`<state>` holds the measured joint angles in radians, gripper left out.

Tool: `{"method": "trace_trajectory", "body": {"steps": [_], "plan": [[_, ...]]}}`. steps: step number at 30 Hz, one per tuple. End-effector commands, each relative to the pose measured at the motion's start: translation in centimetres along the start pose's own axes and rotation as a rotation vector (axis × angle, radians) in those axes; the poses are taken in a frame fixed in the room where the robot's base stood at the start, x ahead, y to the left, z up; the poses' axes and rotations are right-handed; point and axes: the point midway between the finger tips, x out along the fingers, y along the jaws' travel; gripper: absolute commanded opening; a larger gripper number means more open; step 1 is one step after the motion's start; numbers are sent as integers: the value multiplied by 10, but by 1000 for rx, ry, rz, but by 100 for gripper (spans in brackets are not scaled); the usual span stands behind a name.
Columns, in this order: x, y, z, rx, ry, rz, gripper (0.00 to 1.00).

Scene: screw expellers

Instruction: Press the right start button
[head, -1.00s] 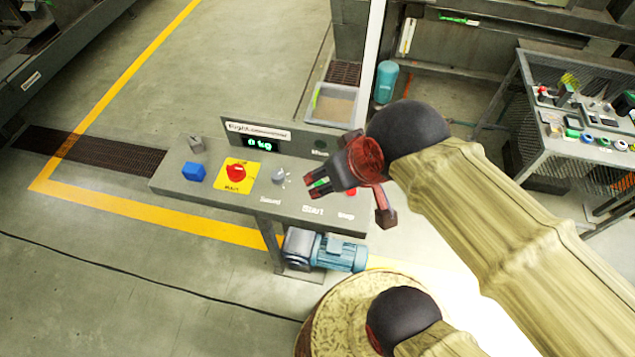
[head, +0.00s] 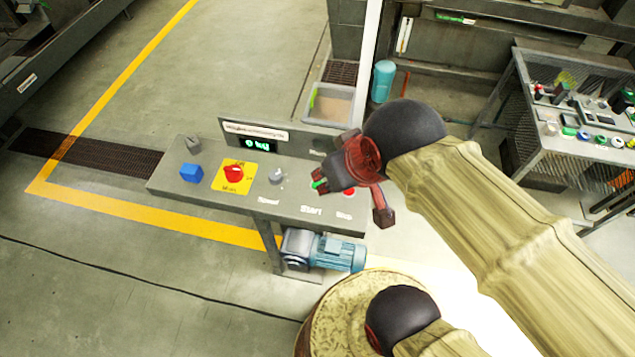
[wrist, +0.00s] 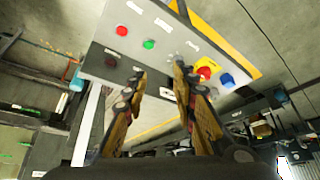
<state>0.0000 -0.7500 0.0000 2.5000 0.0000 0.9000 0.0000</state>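The control panel (head: 225,200) carries a green start button (head: 317,184), seen just at my fingertips in the head view and partly hidden by them. The green button also shows in the wrist view (wrist: 148,44), beyond and slightly left of my fingertips. In the head view my gripper (head: 320,180) hangs over the panel's right part. Contact with the green button cannot be told.
A red emergency button on a yellow plate (head: 238,187), a blue knob (head: 192,172) and a grey speed knob (head: 277,176) stand left on the panel. A display (head: 256,144) rises behind. A blue-grey motor (head: 335,253) sits below. A mesh table (head: 570,155) stands right.

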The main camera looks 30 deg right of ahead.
Motion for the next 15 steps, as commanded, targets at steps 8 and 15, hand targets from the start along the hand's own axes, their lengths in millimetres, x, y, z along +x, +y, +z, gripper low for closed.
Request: {"method": "trace_trajectory", "body": {"steps": [8,15], "plan": [[0,0,0,0,0,0,10],[0,0,0,0,0,0,0]]}}
